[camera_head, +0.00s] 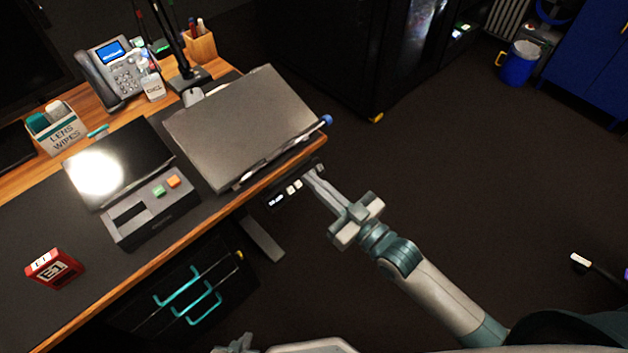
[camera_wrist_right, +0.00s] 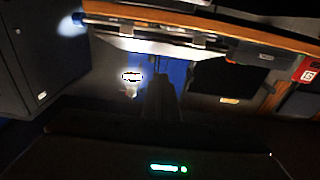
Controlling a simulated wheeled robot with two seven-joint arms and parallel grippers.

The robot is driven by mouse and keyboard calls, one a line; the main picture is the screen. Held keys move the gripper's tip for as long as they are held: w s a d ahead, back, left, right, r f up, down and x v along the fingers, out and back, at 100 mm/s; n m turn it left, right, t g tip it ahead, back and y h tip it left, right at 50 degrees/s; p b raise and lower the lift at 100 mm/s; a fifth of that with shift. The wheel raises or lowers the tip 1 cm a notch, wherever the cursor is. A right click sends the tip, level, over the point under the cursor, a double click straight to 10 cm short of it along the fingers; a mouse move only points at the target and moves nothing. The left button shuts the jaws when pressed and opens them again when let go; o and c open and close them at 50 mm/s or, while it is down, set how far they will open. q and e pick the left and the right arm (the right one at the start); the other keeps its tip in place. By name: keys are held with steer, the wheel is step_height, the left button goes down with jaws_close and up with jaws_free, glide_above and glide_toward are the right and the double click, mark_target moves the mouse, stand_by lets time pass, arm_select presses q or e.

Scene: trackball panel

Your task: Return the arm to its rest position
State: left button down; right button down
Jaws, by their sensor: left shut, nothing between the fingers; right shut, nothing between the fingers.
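My right arm comes in from the lower right of the head view. Its gripper (camera_head: 314,178) is shut and empty, with its fingers pointing up-left toward the desk's front edge. In the head view the fingertips overlap a small dark control strip under the desk edge; I cannot tell whether they touch it. In the right wrist view the fingers (camera_wrist_right: 160,95) are dark and close together, with nothing visible between them. Only a small grey part of my left gripper (camera_head: 235,344) shows at the bottom edge of the head view.
The desk (camera_head: 190,255) carries a large grey panel (camera_head: 240,125), a console with green and orange buttons (camera_head: 150,212), a red box (camera_head: 53,268) and a phone (camera_head: 112,72). A drawer unit (camera_head: 185,300) stands below. Open floor (camera_head: 450,190) lies right of the desk.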

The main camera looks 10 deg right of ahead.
steer(key=shift+f, duration=0.1)
steer(key=s+d+f+m+g+h, duration=0.2)
steer(key=d+f+h, duration=0.15)
steer(key=f, duration=1.05)
steer(key=s+d+f+m+g+h, duration=0.1)
steer(key=d+f+h, duration=0.25)
steer(key=f, duration=0.95)
steer(key=s+d+f+m+g+h, duration=0.1)
steer(key=s+f+g, duration=0.1)
steer(key=s+f, duration=0.7)
steer(key=s+d+f+g+h, duration=0.1)
steer(key=s+d+f+g, duration=0.1)
steer(key=s+f, duration=0.8)
steer(key=shift+s+d+f+m+g, duration=0.2)
steer(key=shift+d+f+m+g, duration=0.15)
steer(key=shift+f+g, duration=0.55)
